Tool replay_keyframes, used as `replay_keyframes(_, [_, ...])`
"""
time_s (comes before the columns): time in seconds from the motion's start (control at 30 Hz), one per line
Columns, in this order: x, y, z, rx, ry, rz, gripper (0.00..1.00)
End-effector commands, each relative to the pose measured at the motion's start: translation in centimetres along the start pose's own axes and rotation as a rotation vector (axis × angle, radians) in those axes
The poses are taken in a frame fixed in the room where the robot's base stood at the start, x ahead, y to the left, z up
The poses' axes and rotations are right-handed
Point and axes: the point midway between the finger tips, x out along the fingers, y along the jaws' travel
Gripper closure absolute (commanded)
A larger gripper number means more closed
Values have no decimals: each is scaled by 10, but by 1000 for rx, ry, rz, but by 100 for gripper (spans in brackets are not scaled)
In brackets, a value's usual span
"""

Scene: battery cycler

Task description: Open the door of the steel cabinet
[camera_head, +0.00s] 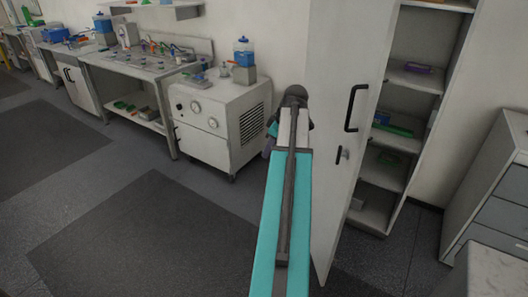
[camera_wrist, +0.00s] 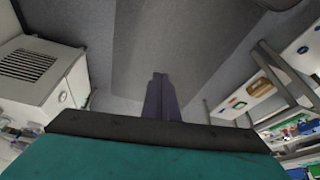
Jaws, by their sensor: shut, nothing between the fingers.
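The steel cabinet (camera_head: 398,205) is tall and pale, on the right in the head view. Its door (camera_head: 335,60) stands swung open, and the shelves inside show to the right of it. A black bar handle (camera_head: 354,108) and a small dark lock or latch (camera_head: 340,154) are on the door's visible face. My arm reaches forward along the left of the door. My gripper (camera_wrist: 161,78) is shut and empty in the wrist view, over grey floor. In the head view it is mostly hidden behind my arm. The handle is apart from my gripper.
A white wheeled machine with gauges (camera_head: 215,120) stands beyond my arm. A workbench (camera_head: 130,65) with tools lines the wall at the left. Grey drawers (camera_head: 495,215) stand at the far right. The floor at left is clear, with dark mats (camera_head: 130,245).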

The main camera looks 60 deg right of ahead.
Motion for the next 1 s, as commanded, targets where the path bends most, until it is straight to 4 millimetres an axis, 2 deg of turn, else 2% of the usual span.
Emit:
replay_keyframes(0.13, [-5, 13, 11, -2, 0, -1, 100])
replay_keyframes(0.8, [-83, 24, 3, -7, 1, -2, 100])
replay_keyframes(1.0, [-98, 26, 2, -7, 1, -2, 100])
